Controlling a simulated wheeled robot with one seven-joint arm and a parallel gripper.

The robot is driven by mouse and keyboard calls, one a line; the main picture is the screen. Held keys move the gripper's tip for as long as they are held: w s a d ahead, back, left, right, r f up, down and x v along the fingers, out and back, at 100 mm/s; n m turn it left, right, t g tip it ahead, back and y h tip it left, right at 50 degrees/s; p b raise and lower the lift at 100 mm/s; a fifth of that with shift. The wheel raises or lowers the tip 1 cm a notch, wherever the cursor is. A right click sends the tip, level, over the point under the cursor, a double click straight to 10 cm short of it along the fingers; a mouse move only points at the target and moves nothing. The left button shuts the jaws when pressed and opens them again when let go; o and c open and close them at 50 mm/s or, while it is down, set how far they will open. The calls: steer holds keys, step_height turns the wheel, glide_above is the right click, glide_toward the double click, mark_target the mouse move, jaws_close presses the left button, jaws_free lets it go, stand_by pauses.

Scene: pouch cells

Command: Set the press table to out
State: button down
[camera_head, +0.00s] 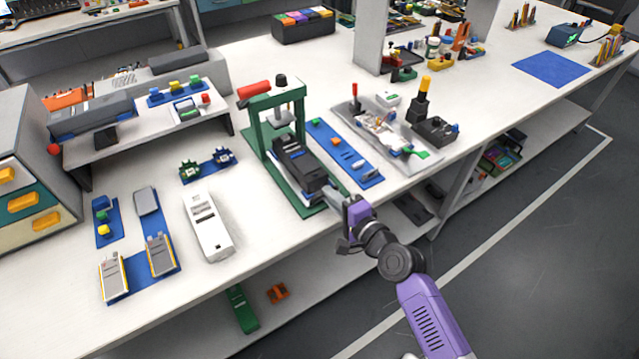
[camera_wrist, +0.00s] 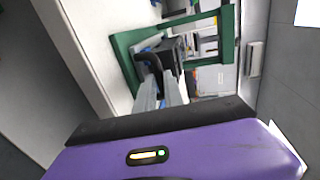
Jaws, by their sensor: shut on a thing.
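The press has a green frame (camera_head: 258,133) with a red lever (camera_head: 254,89) and stands on the bench. Its black press table (camera_head: 296,160) extends from under the frame toward the bench's front edge. My gripper (camera_head: 330,191) is at the table's front end. In the wrist view, the fingers of my gripper (camera_wrist: 158,82) are shut on a dark handle (camera_wrist: 154,60) at the front of the table. The green frame (camera_wrist: 126,52) shows behind it. The exact grip on the handle is partly hidden by the fingers in the head view.
A blue mat (camera_head: 345,153) with small parts and a grey tray (camera_head: 412,144) lie right of the press. A white device (camera_head: 208,228) and blue holders with pouch cells (camera_head: 113,277) are on the left. The bench's front edge runs below my gripper.

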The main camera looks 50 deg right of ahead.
steer(key=shift+s+a+f, duration=0.1)
steer(key=shift+s+a, duration=0.2)
steer(key=shift+s, duration=0.7)
steer(key=shift+s+a, duration=0.25)
steer(key=shift+s, duration=0.7)
steer(key=c, duration=1.5)
jaws_free()
steer(key=shift+s, duration=0.1)
steer(key=shift+o, duration=0.2)
steer(key=b+v, duration=0.2)
steer(key=v, duration=0.5)
steer(key=shift+s, duration=0.3)
steer(key=shift+a, duration=0.15)
